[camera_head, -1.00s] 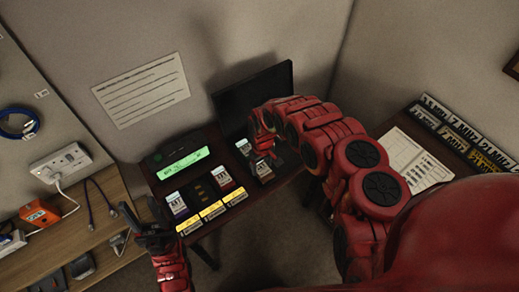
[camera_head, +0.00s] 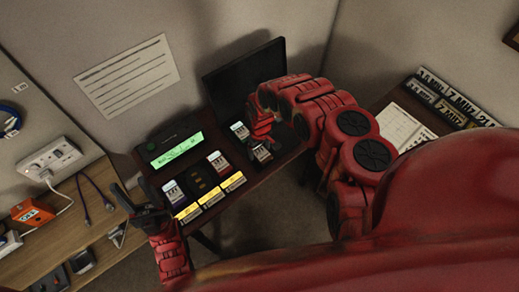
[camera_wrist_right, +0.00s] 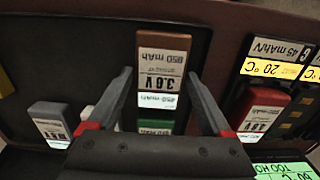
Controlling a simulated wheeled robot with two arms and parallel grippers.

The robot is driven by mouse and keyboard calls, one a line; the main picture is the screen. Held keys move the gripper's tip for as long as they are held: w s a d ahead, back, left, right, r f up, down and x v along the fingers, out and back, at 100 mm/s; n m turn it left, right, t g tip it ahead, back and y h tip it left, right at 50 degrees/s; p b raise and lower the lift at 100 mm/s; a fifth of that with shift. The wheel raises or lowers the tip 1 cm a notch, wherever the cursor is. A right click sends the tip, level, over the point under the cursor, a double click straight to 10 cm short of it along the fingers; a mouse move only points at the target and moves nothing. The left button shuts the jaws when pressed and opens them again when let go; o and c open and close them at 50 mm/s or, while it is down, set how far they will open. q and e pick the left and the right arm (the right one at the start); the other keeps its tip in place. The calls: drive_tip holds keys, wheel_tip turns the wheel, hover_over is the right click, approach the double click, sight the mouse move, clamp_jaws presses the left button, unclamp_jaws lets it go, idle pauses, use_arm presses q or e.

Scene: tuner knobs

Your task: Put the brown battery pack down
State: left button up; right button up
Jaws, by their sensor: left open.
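My left gripper (camera_head: 135,203) is open and empty at the near left of the desk.
A grey pack (camera_wrist_right: 52,122) lies to the left in the wrist view, and a red pack (camera_wrist_right: 265,112) to the right. The device has a green display (camera_head: 176,150) and yellow labels (camera_head: 211,197). A black upright panel (camera_head: 245,75) stands behind the case.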

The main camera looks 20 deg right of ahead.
sight(260, 150)
drive_tip(key=shift+w+a, duration=0.1)
drive_tip(key=shift+r, duration=0.6)
wheel_tip(260, 150, up, 6)
drive_tip(key=shift+r+p, duration=0.1)
drive_tip(key=shift+p, duration=0.2)
drive_tip(key=shift+r+p, duration=1.05)
drive_tip(key=shift+r, duration=1.55)
drive_tip(key=shift+s+f, duration=0.1)
drive_tip(key=shift+s, duration=0.1)
